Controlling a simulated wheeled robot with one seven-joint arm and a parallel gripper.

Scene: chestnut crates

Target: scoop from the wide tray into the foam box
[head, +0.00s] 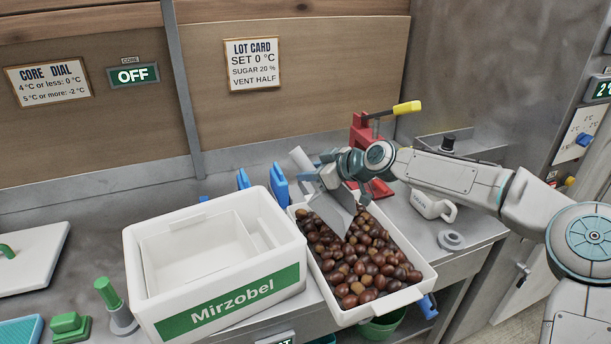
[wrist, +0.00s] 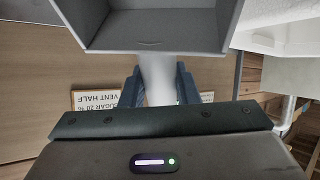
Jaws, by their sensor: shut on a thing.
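The wide tray (head: 411,293) is white and holds many brown chestnuts (head: 362,262). The foam box (head: 130,262) is white with a green "Mirzobel" label and stands left of the tray, its inside looking empty where it shows. My gripper (head: 326,178) is shut on the handle of a grey metal scoop (head: 333,212). The scoop is tilted down over the back-left part of the tray, its lip at or just above the chestnuts; I cannot tell which. In the wrist view the scoop (wrist: 155,32) shows no chestnuts, and its pale handle (wrist: 158,80) is between my dark fingers.
A red press with a yellow-ended lever (head: 365,135) stands behind the tray. A white jug (head: 432,205) and a grey ring (head: 451,240) are to the right. Blue clips (head: 279,184) stand behind the box. A green-handled tool (head: 112,301) is at the box's left.

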